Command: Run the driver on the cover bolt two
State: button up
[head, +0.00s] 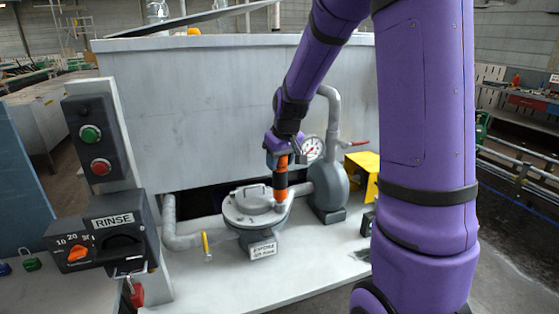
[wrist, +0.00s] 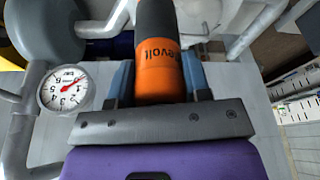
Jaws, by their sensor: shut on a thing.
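My gripper (wrist: 158,85) is shut on an orange and black driver (wrist: 160,66). In the head view the driver (head: 281,188) stands upright, its lower end at the right part of the round grey cover (head: 249,203). The cover has a handle on top and sits on a pot with a label plate in front. I cannot tell which bolt the driver's tip is at, or whether it touches; the tip and the bolts are not clear in either view.
A grey pump body with pipes (head: 328,190) and a pressure gauge (head: 312,148) stands close right of the driver; the gauge also shows in the wrist view (wrist: 64,88). A yellow box (head: 361,175) is further right. A control box marked RINSE (head: 113,222) is at the left.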

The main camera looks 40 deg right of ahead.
jog(key=shift+r, duration=0.15)
dwell(0.8)
jog(key=shift+r, duration=1.75)
